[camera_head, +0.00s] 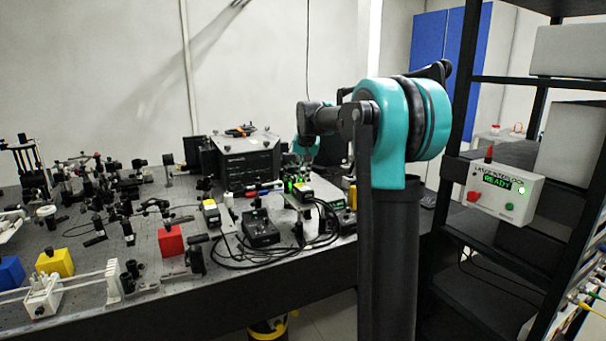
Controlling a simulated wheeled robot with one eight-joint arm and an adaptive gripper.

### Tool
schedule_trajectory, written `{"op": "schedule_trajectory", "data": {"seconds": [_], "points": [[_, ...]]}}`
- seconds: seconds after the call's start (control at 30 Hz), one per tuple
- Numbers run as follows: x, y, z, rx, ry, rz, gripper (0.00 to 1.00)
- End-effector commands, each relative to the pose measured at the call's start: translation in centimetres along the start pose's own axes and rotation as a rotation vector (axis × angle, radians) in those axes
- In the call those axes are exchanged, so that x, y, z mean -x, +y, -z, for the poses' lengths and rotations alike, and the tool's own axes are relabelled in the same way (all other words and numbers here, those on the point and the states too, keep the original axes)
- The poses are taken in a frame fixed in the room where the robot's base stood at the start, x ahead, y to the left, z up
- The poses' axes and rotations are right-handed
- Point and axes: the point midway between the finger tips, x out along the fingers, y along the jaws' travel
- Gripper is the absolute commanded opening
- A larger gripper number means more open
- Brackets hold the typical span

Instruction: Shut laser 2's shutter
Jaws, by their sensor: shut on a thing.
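My gripper (302,163) is small in the head view, at the end of my arm, pointing down over the back of the bench. It is shut on a small part by a flat laser unit with green lights and a yellow label (305,195). That part is too small and too covered to name. A second unit with a yellow label (211,213) stands to the left. I cannot read which one is laser 2, and I cannot make out the shutter's position.
A large black box (248,163) stands behind the laser units. A black control box (260,230) and loose cables (285,255) lie in front. Optics mounts crowd the left of the bench. A white panel reading READY (503,190) hangs on the black rack at right.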

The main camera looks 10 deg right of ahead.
Motion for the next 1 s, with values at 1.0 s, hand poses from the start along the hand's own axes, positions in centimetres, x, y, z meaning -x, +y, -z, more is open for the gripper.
{"op": "schedule_trajectory", "data": {"seconds": [1.0], "points": [[0.13, -0.88, -0.61, 0.078, 0.109, -0.142, 0.32]]}}
